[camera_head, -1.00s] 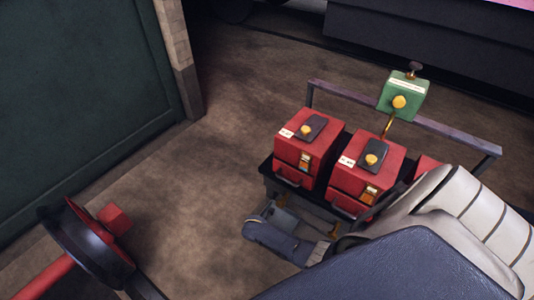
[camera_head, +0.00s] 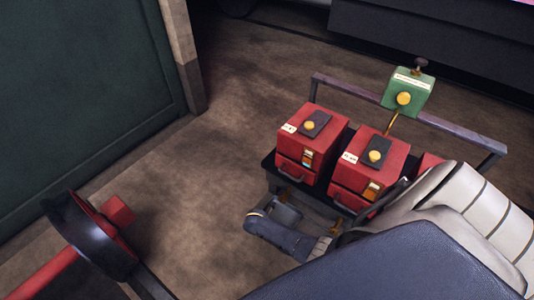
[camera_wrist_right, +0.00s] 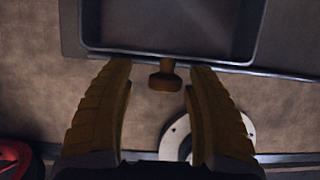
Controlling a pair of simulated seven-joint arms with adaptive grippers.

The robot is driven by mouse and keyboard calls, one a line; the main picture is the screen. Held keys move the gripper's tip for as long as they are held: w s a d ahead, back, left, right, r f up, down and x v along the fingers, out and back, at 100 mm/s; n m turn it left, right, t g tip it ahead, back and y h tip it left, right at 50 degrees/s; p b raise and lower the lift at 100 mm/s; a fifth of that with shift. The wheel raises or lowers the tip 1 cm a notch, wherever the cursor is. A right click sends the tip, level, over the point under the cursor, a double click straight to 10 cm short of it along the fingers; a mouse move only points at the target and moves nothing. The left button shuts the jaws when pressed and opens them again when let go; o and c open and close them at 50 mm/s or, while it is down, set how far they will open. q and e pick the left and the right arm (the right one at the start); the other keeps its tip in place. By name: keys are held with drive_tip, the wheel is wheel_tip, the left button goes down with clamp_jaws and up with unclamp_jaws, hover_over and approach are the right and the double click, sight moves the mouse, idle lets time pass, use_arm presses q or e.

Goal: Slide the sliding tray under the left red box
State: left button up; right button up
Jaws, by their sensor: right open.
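The left red box (camera_head: 311,145) stands on a dark cart beside the right red box (camera_head: 370,172). Below the left box, a grey sliding tray (camera_head: 288,211) shows, partly hidden by my right gripper. In the right wrist view, the tray (camera_wrist_right: 245,35) is a shallow grey pan at the top, with a brown knob (camera_wrist_right: 163,80) below its front edge. My right gripper (camera_wrist_right: 161,70) is open, one finger on each side of the knob with visible gaps. In the head view its dark body is low in front of the cart. My left gripper is not in view.
A green box (camera_head: 407,92) stands on a brass stem near the cart's back rail (camera_head: 450,130). A red bar with a black disc (camera_head: 88,235) is at lower left. A green wall panel (camera_head: 80,100) is at left. The brown floor (camera_head: 200,150) between is clear.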

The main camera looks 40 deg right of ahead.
drive_tip(key=v, duration=1.1)
drive_tip(key=shift+r, duration=0.4)
